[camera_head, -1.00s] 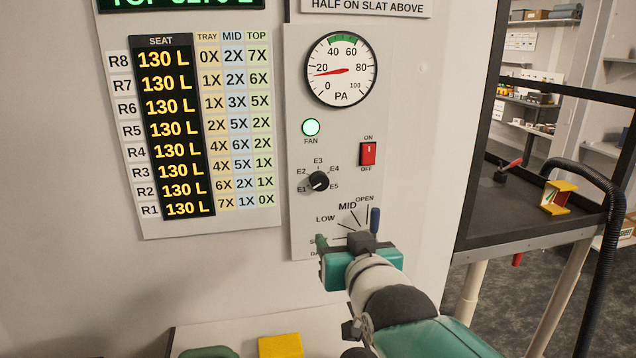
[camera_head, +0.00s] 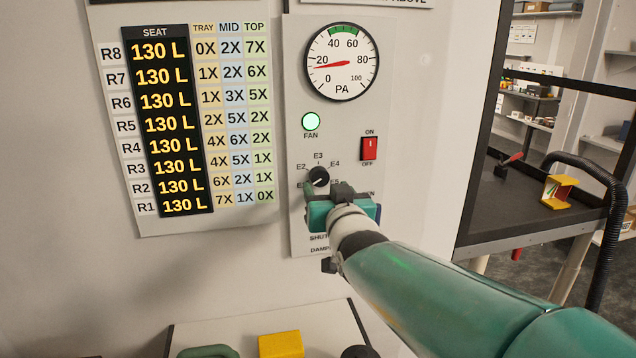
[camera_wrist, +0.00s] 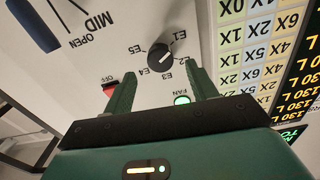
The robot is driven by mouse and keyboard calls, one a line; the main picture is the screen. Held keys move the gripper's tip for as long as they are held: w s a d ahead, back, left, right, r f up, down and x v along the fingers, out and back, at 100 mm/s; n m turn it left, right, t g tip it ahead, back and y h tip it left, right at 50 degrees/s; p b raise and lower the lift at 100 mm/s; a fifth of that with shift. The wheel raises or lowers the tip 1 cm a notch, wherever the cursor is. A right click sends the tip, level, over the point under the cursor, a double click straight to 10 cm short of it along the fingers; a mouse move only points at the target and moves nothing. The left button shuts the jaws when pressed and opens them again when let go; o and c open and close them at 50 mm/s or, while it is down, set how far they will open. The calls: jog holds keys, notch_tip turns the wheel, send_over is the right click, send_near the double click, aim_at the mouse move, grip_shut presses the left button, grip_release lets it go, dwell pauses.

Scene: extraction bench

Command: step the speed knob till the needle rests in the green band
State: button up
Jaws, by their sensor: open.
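The speed knob (camera_head: 318,176) is a small black dial among labels E1 to E5, and its white mark appears to point toward E1. It also shows in the wrist view (camera_wrist: 161,54). The round PA gauge (camera_head: 341,62) has a red needle near 20, left of and below the green band (camera_head: 343,30) at its top. My gripper (camera_head: 338,196) is just below the knob in the head view, partly covering the lower labels. In the wrist view, my gripper (camera_wrist: 160,70) is open and empty, its fingertips apart on either side of the knob; contact cannot be told.
The green fan lamp (camera_head: 311,121) is lit above the knob, and the red ON/OFF switch (camera_head: 369,148) is to its right. The damper's blue handle (camera_wrist: 33,25) shows in the wrist view; my gripper mostly hides it from the head. A dark bench (camera_head: 500,215) stands right.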

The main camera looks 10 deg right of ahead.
aim_at(321, 179)
jog(key=shift+w, duration=2.15)
jog(key=shift+c, duration=0.4)
jog(key=c, duration=0.9)
